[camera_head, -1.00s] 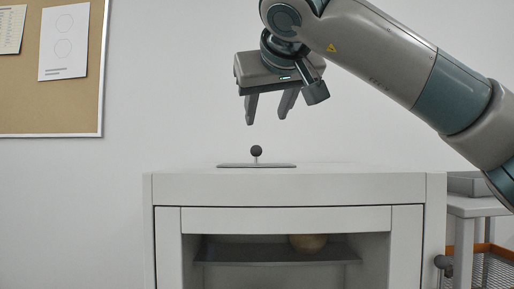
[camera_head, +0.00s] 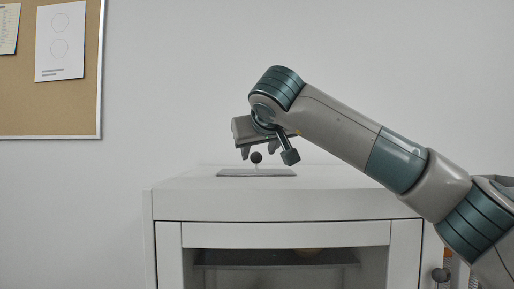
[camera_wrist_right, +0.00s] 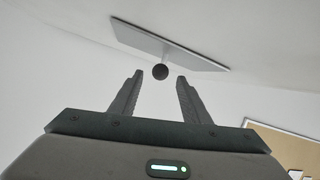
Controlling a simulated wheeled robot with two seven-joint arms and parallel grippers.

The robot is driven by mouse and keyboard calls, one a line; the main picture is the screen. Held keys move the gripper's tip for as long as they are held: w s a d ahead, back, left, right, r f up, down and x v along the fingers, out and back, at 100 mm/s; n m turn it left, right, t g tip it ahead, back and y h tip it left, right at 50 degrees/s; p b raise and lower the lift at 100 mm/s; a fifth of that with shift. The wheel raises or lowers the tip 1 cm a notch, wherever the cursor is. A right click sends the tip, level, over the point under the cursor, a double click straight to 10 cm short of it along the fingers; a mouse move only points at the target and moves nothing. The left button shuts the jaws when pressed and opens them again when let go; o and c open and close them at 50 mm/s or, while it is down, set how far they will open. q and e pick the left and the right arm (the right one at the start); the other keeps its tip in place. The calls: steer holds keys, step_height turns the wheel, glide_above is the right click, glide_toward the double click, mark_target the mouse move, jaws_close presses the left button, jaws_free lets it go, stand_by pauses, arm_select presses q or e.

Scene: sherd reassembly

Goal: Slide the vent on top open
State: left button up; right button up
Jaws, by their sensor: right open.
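The vent is a flat grey plate (camera_head: 230,173) on top of the white cabinet, with a dark round knob (camera_head: 256,157) standing up from it on a short stem. My right gripper (camera_head: 259,154) is open just above the plate, pointing down, with its fingertips close to the knob. In the right wrist view the plate (camera_wrist_right: 190,52) lies beyond the open fingers (camera_wrist_right: 157,78), and the knob (camera_wrist_right: 160,72) shows between and slightly past the fingertips. I cannot tell any contact. My left gripper is not in view.
A cork board (camera_head: 62,105) hangs on the wall at the left. The cabinet top left of the plate is clear.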

mark_target(258, 155)
steer(key=shift+p+x, duration=0.55)
steer(key=shift+x, duration=1.4)
steer(key=shift+d, duration=0.1)
jaws_close()
